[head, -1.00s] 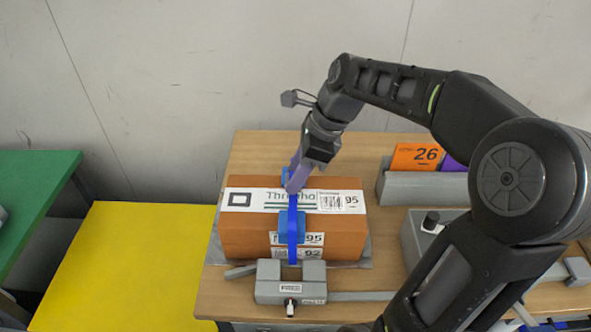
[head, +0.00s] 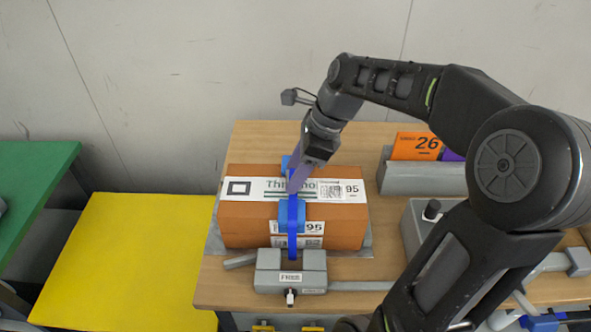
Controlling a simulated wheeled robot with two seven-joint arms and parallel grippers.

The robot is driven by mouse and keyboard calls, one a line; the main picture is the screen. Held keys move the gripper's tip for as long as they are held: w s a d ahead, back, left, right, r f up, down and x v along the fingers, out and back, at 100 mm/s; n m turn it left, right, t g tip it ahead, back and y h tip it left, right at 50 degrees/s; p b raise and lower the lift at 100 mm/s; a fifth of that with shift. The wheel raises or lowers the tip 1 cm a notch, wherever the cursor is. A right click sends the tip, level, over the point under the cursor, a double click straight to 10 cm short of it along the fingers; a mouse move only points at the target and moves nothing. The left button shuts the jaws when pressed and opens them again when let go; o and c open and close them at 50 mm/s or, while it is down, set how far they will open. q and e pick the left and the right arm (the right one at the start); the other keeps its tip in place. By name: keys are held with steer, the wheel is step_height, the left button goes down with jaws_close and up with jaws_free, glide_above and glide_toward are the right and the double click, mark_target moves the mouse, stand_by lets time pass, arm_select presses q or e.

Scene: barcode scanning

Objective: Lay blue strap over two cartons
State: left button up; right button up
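The brown cartons (head: 340,232) stand together on the wooden table, with white labels on the top and front. Two front labels sit one above the other; I cannot make out the seam between the cartons. The narrow blue strap (head: 292,238) runs down the middle of the front face, passing in front of a wider blue patch (head: 312,211). My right gripper (head: 294,187) is over the carton top, its purple fingers pointing down at the strap's upper end. The fingers overlap the strap, and their gap is hidden. My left gripper is out of view.
A grey clamp-like fixture (head: 268,280) sits at the front table edge before the cartons. A grey holder (head: 410,182) with an orange card numbered 26 (head: 408,147) stands at right. A yellow surface (head: 120,260) and a green table (head: 35,185) lie left.

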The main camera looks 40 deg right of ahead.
steer(key=shift+o, duration=0.9)
steer(key=shift+r, duration=0.1)
steer(key=v, duration=0.7)
steer(key=shift+r, duration=0.3)
steer(key=shift+s+d+f, duration=0.1)
steer(key=shift+s+d, duration=0.05)
